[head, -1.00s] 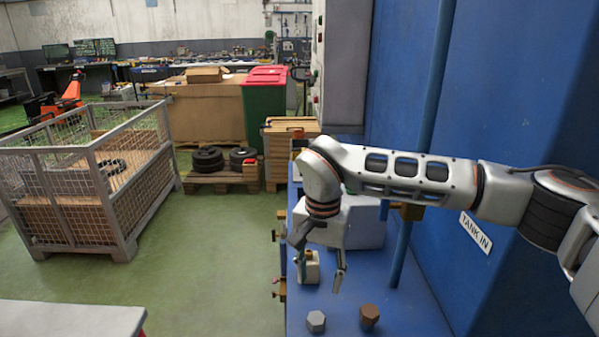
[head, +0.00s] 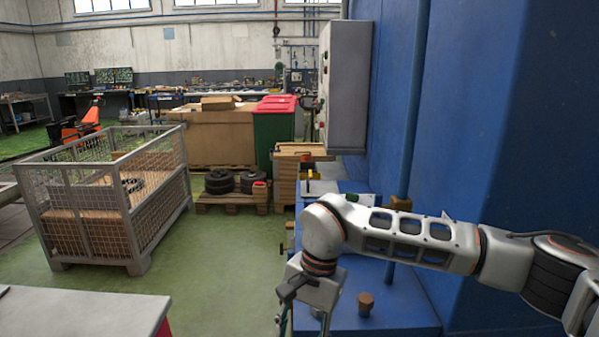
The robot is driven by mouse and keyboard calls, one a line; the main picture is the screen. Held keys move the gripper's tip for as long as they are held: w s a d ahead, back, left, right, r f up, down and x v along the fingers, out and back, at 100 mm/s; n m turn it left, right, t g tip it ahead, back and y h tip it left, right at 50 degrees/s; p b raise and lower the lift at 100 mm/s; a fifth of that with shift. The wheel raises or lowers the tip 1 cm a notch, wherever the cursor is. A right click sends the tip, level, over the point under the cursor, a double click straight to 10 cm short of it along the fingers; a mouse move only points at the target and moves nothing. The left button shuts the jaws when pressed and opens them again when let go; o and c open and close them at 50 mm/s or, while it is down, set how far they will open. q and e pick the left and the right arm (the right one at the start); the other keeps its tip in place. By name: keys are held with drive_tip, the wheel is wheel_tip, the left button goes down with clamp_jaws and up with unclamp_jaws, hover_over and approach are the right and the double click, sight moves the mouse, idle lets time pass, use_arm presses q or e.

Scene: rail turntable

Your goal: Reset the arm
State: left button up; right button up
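My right arm (head: 405,232) comes in from the right edge, white and grey with dark joint bands. It reaches over the blue bench (head: 405,317) and bends down at its wrist. My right gripper (head: 303,330) hangs at the bottom of the picture, over the bench's left edge. Its fingers look spread, with nothing seen between them, but the tips are cut off. A brown hexagonal piece (head: 365,304) stands on the bench to the right of the gripper. A grey hexagonal piece is mostly hidden behind the gripper. My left gripper is not in view.
A tall blue machine wall (head: 500,130) and a blue vertical pipe (head: 416,110) stand close to the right arm. A mesh crate (head: 125,205) stands at left, a pale tabletop (head: 80,310) at lower left. Green floor (head: 225,255) is free between them and the bench.

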drive_tip(key=s+a+f+m+g+y, duration=0.1)
drive_tip(key=s+a+m+g+y, duration=0.2)
drive_tip(key=s+a, duration=0.6)
drive_tip(key=s+a+r+m+g+y, duration=0.2)
drive_tip(key=s+a+r+m+y, duration=0.35)
drive_tip(key=a+r+y, duration=0.35)
drive_tip(key=w+d+r+m+t+y, duration=0.3)
drive_tip(key=w+m+t+y, duration=0.5)
drive_tip(key=m, duration=0.8)
drive_tip(key=w+d+f+m+t+h, duration=0.2)
drive_tip(key=w+d+f+m+t, duration=0.2)
drive_tip(key=d+m+t, duration=0.45)
drive_tip(key=w+d+f+m+t+h, duration=0.3)
drive_tip(key=d+f+m+t+h, duration=0.5)
drive_tip(key=f+m, duration=0.6)
drive_tip(key=s+d+f+m+g+h, duration=0.3)
drive_tip(key=s+d+f+m, duration=0.4)
drive_tip(key=f, duration=0.4)
drive_tip(key=s+d+f+m+g+h, duration=0.4)
drive_tip(key=s+d+f+m+h, duration=0.2)
drive_tip(key=d+f, duration=0.5)
drive_tip(key=s+d+m, duration=0.1)
drive_tip(key=s+m, duration=0.1)
drive_tip(key=shift+s+m+h, duration=0.3)
drive_tip(key=shift+s, duration=0.1)
